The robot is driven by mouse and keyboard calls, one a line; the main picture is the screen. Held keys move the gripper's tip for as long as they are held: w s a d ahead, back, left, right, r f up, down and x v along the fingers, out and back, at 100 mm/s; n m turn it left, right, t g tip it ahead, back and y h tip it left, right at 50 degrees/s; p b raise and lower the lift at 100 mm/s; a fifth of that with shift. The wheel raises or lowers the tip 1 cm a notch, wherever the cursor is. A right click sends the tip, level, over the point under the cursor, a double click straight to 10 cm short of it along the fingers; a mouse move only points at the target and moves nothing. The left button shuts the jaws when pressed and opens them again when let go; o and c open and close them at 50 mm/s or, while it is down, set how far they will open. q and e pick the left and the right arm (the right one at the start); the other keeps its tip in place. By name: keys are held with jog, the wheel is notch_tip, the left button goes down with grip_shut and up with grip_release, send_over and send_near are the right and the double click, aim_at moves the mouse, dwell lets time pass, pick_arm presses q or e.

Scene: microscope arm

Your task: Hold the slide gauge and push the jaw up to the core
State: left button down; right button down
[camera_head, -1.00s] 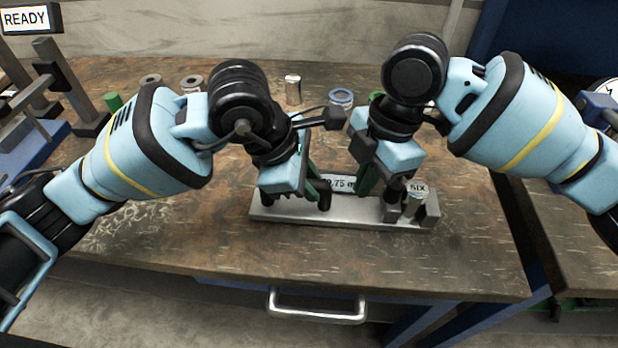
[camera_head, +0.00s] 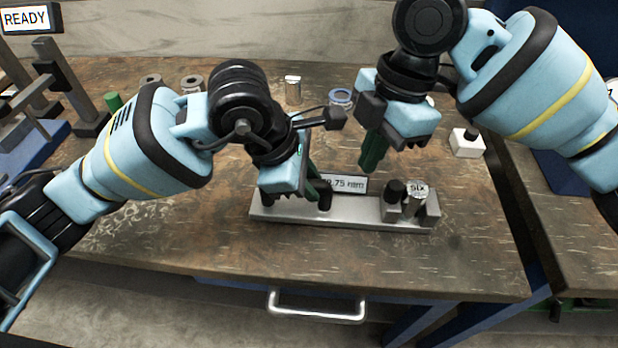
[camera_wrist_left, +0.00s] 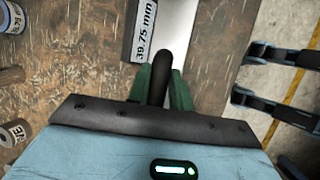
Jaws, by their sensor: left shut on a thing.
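The slide gauge (camera_head: 350,212) is a long metal bar lying on the bench, with a readout plate (camera_head: 347,184). In the left wrist view the plate (camera_wrist_left: 146,28) reads 39.75 mm. My left gripper (camera_head: 318,192) is shut on the gauge's black handle (camera_wrist_left: 161,75) at its left part. The jaw (camera_head: 394,207), a block with a black knob, stands near the right end. The metal core (camera_head: 413,205), labelled SIX, stands just right of it; I cannot tell whether they touch. My right gripper (camera_head: 372,152) hangs above and left of the jaw, apart from it; its finger gap is unclear.
The bench front (camera_head: 200,235) is clear.

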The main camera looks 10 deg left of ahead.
pick_arm(q)
jog(key=c, duration=1.2)
grip_release()
jog(key=shift+o, duration=0.2)
jog(key=shift+r, duration=0.1)
jog(key=v, duration=1.2)
jog(key=shift+d, duration=0.1)
